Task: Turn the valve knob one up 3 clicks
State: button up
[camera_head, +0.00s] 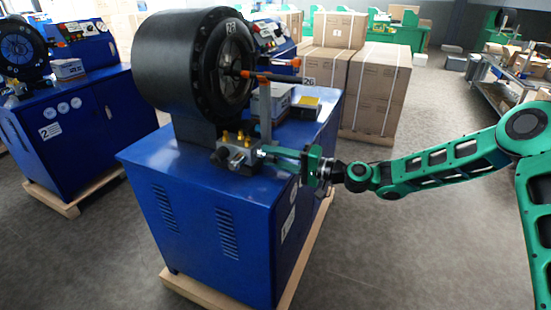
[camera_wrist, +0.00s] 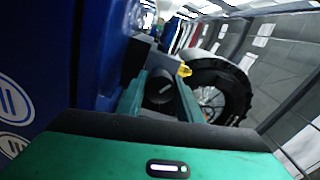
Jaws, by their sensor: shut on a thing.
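The metal valve block (camera_head: 236,152) with brass fittings sits on the front right edge of the blue crimper cabinet (camera_head: 215,215). My gripper (camera_head: 268,151) reaches it from the right, its fingers level with the block's right side. In the wrist view my green fingers (camera_wrist: 160,95) close on a dark round knob (camera_wrist: 160,88) between their tips. A yellow brass fitting (camera_wrist: 184,70) shows just past the right finger. In the head view the knob is mostly hidden by the fingers, and its click position cannot be read.
A big black crimper head (camera_head: 190,65) stands above the valve block. An upright grey post with an orange bar (camera_head: 270,77) rises close behind my gripper. Cardboard boxes (camera_head: 375,92) stand behind the cabinet.

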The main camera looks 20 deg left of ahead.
jog(key=shift+w+d+f+m, duration=0.1)
jog(key=shift+w+m, duration=0.15)
jog(key=shift+m, duration=0.25)
jog(key=o, duration=1)
jog(key=shift+o, duration=0.2)
jog(key=shift+s, duration=0.1)
jog(key=d, duration=1)
jog(key=shift+s+d, duration=0.35)
jog(key=shift+s, duration=0.05)
jog(key=shift+f, duration=0.15)
